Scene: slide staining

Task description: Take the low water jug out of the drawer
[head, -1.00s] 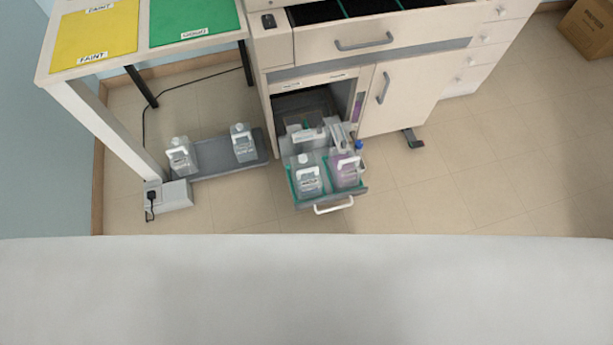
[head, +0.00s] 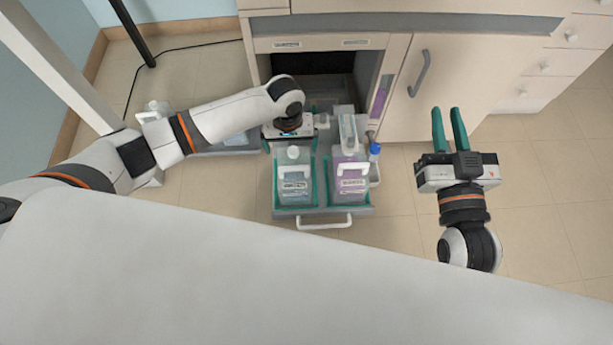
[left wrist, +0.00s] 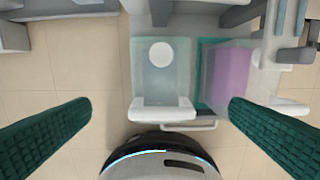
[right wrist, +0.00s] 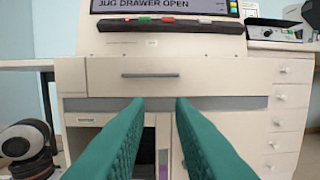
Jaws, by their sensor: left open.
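The open drawer (head: 325,223) holds a clear jug with pale bluish liquid and a white cap (head: 294,180) on its left side. A jug with purple liquid (head: 350,178) stands beside it on the right. My left gripper (head: 289,133) is over the drawer, just behind the clear jug as the head view shows it. In the left wrist view its green fingers (left wrist: 160,106) are spread wide and empty, with the clear jug (left wrist: 160,75) between and beyond them. My right gripper (head: 447,113) is open and empty, right of the drawer, in front of the cabinet door.
A blue-capped bottle (head: 375,155) stands at the drawer's right side. A floor tray with jugs (head: 157,109) is left of the drawer, partly hidden by my left arm. The cabinet door (head: 450,85) is shut. In the right wrist view a screen (right wrist: 150,5) reads "JUG DRAWER OPEN".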

